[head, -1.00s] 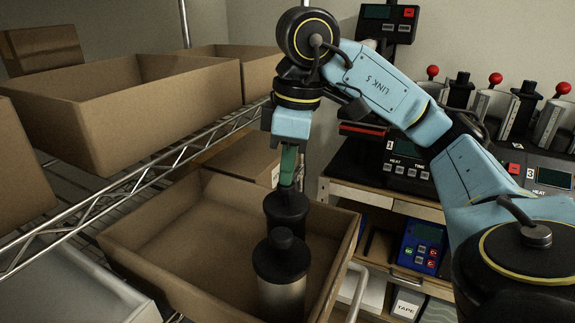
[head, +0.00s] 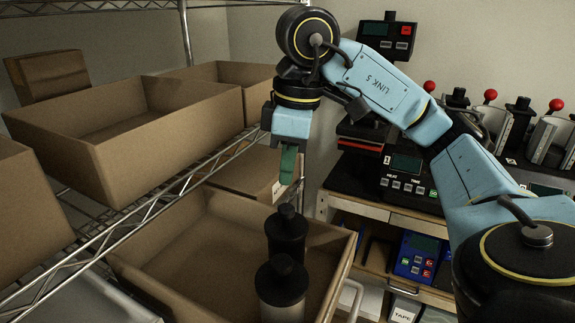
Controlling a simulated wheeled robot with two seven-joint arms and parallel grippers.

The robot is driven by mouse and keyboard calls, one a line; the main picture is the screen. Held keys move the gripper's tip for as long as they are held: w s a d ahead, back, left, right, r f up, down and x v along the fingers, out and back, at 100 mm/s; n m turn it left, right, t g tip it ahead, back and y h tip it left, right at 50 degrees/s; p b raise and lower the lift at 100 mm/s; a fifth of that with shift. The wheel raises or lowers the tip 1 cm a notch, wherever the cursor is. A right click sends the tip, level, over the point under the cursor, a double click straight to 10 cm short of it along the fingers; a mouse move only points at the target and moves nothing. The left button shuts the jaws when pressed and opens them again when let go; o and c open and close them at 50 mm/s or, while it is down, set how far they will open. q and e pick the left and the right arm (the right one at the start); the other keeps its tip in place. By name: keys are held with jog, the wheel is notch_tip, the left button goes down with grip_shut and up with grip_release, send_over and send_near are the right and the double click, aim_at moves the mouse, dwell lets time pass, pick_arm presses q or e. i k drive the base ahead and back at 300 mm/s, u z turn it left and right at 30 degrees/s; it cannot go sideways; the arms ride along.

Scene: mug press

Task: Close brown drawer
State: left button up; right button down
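The brown drawer (head: 190,272) is an open-topped, cardboard-coloured box at bottom centre, and its lower edge is cut off by the picture. Two dark-topped canisters stand in it, a rear one (head: 287,240) and a front one (head: 281,285). My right gripper (head: 289,180) hangs pointing down just above the rear canister's knob, with a small gap. Its green finger shows from the side, so its opening cannot be told. My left gripper is not in view.
Wire shelving (head: 150,195) with open brown boxes (head: 125,130) is on the left. A bench with a control unit (head: 407,180) and red-knobbed levers (head: 490,96) is on the right. A blue device (head: 418,255) sits on the shelf below.

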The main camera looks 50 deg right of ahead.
aim_at(199, 261)
jog(key=k, duration=1)
